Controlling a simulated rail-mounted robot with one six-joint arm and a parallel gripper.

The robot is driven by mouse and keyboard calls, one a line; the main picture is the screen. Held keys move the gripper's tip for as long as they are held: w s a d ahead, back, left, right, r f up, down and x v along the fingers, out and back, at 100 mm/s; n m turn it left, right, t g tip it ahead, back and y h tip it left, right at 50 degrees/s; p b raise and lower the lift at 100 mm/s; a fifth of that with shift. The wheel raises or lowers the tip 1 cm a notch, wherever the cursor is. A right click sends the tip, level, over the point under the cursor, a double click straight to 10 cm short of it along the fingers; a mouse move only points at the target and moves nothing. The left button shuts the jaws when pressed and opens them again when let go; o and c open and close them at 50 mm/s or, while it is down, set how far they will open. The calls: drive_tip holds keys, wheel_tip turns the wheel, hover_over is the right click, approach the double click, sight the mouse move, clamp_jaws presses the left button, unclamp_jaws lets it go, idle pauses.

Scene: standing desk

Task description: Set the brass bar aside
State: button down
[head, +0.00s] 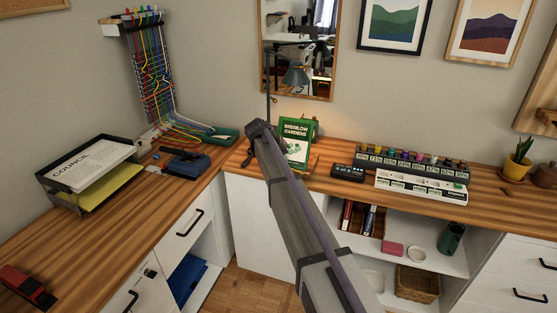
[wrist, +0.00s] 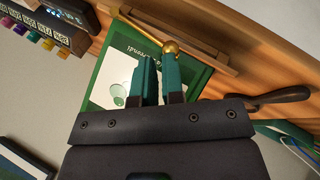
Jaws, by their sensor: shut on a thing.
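The brass bar (wrist: 146,30) shows in the wrist view as a thin rod with a round ball end, lying across the front of a green book (wrist: 112,75). My gripper (wrist: 160,62) has its teal-tipped fingers at the ball end and is shut on the bar; the exact contact is partly hidden by the fingers. In the head view the book (head: 297,143), titled "Bremlow Gardens", leans upright on a wooden stand (head: 313,163) at the back of the desk. There my arm hides the fingers and the bar cannot be made out.
A dark handled object (wrist: 272,98) lies beside the book. A small black device (head: 348,173) and a rack of colored bottles (head: 410,163) stand to the right. A paper tray (head: 88,180) and blue device (head: 185,162) stand left. The left desktop (head: 130,225) has free room.

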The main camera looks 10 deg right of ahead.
drive_tip(key=shift+d+r, duration=0.1)
drive_tip(key=shift+d, duration=0.15)
drive_tip(key=w+r+p, duration=0.1)
drive_tip(key=r+p, duration=0.1)
drive_tip(key=w+a+r+p, duration=0.1)
drive_tip(key=r+p, duration=0.1)
drive_tip(key=shift+w+a, duration=0.2)
drive_tip(key=shift+w, duration=0.2)
drive_tip(key=a+p+v, duration=0.1)
drive_tip(key=p+v, duration=0.6)
drive_tip(key=v, duration=0.2)
drive_tip(key=shift+s+f, duration=0.25)
drive_tip(key=shift+s, duration=0.05)
drive_tip(key=shift+a, duration=0.1)
